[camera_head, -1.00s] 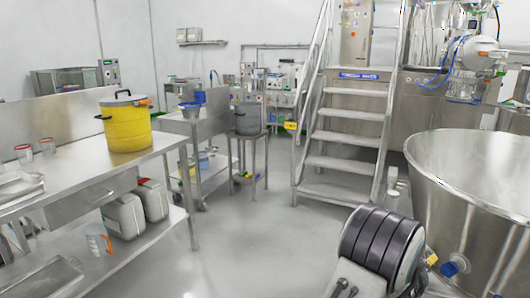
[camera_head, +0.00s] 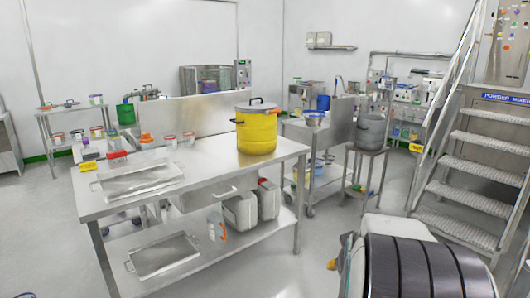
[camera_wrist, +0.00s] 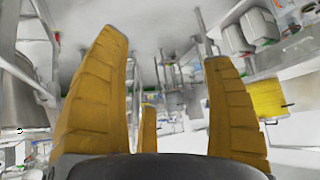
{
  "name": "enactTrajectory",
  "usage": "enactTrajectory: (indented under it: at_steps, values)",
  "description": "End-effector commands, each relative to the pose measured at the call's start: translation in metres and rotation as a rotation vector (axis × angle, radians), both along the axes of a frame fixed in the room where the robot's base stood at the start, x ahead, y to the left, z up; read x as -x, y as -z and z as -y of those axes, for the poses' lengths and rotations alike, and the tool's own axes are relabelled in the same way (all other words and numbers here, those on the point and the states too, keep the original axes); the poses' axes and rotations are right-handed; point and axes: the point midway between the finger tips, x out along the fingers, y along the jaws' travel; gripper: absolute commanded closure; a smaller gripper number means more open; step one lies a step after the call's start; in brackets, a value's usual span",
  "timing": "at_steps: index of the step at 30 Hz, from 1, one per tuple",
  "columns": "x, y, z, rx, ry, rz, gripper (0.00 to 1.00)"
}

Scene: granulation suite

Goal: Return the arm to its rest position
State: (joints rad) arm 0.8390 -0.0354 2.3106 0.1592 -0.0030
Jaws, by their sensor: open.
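My gripper (camera_wrist: 160,110) shows in the wrist view with its yellow fingers spread apart. It is open and nothing is between the fingers. The wrist view looks out over the room upside down, with floor and furniture beyond the fingers. In the head view, part of my own arm (camera_head: 415,265) shows at the bottom right as a dark ribbed cylinder with a pale casing.
A steel table (camera_head: 215,172) stands left of centre with a yellow lidded pot (camera_head: 256,132), trays and jars. White canisters (camera_head: 240,212) are on its lower shelf. Metal stairs (camera_head: 470,190) rise at the right. A grey pot (camera_head: 371,131) stands on a small stand. The floor between table and stairs looks clear.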

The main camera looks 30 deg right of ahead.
Motion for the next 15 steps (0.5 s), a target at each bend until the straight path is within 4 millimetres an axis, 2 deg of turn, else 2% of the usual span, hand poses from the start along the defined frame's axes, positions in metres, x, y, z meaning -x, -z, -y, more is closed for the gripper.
enactTrajectory:
  at_steps: [1,3,6,9,12,15]
  values:
    - [-0.010,-0.018,-0.034,-0.018,-0.081,-0.017,0.24]
    - [-0.015,-0.029,-0.078,-0.048,-0.179,-0.053,0.24]
    - [-0.012,-0.044,-0.137,-0.087,-0.318,-0.109,0.24]
    - [0.002,-0.055,-0.188,-0.117,-0.449,-0.168,0.24]
    - [0.022,-0.064,-0.229,-0.139,-0.566,-0.226,0.24]
    - [0.043,-0.071,-0.257,-0.152,-0.661,-0.277,0.24]
